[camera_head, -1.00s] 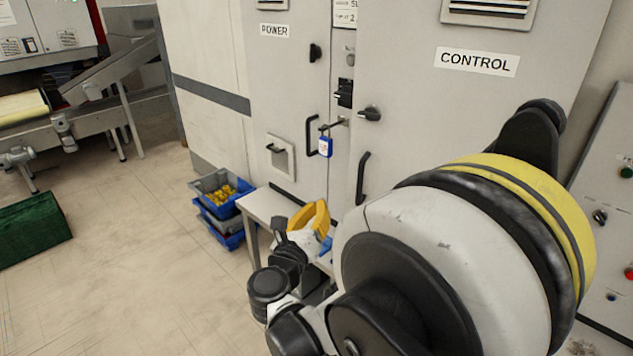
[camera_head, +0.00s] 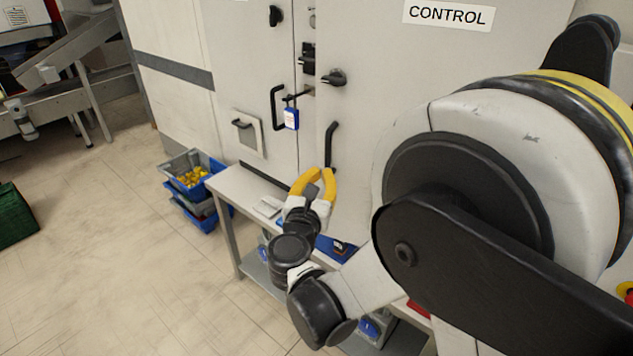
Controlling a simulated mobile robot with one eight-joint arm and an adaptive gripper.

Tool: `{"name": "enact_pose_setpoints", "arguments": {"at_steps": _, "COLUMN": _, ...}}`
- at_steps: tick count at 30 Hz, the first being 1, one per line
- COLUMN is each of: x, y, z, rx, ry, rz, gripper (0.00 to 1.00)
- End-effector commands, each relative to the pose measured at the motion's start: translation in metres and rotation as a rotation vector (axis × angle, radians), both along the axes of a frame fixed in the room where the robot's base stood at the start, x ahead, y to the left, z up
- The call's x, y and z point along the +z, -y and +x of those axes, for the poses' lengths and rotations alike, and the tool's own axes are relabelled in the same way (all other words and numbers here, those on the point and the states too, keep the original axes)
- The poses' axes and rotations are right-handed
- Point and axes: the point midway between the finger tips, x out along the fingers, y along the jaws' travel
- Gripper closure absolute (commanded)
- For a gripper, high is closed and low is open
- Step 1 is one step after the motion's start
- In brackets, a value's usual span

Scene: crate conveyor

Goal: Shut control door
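The control door (camera_head: 400,75) is a pale grey cabinet door with a "CONTROL" label. It has a dark turn knob (camera_head: 334,77) and a black bar handle (camera_head: 330,145) near its left edge. A strip with dark latch parts shows left of that edge; the door looks slightly ajar, but I cannot tell how far. My gripper (camera_head: 321,172), with yellow fingers, is just below the handle in the picture. Its fingers are apart with nothing seen between them. I cannot tell whether they touch the handle. My arm hides the door's lower right part.
A blue padlock (camera_head: 291,118) hangs from a hasp beside the power door's handle (camera_head: 276,108). A low bench (camera_head: 228,184) stands before the cabinet under my gripper. Stacked crates (camera_head: 181,163) with yellow items sit left of it.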

Motion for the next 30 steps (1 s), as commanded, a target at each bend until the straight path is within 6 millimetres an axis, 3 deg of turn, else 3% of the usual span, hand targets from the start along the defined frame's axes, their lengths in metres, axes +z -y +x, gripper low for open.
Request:
{"name": "enact_pose_setpoints", "arguments": {"at_steps": 6, "x": -0.001, "y": 0.004, "z": 0.018, "rx": 0.0, "ry": 0.0, "rz": 0.0, "gripper": 1.0}}
{"name": "enact_pose_setpoints", "arguments": {"at_steps": 20, "x": 0.0, "y": 0.005, "z": 0.026, "rx": -0.013, "ry": 0.0, "rz": 0.0, "gripper": 1.0}}
{"name": "enact_pose_setpoints", "arguments": {"at_steps": 30, "x": -0.001, "y": 0.029, "z": 0.105, "rx": -0.221, "ry": 0.0, "rz": 0.0, "gripper": 1.0}}
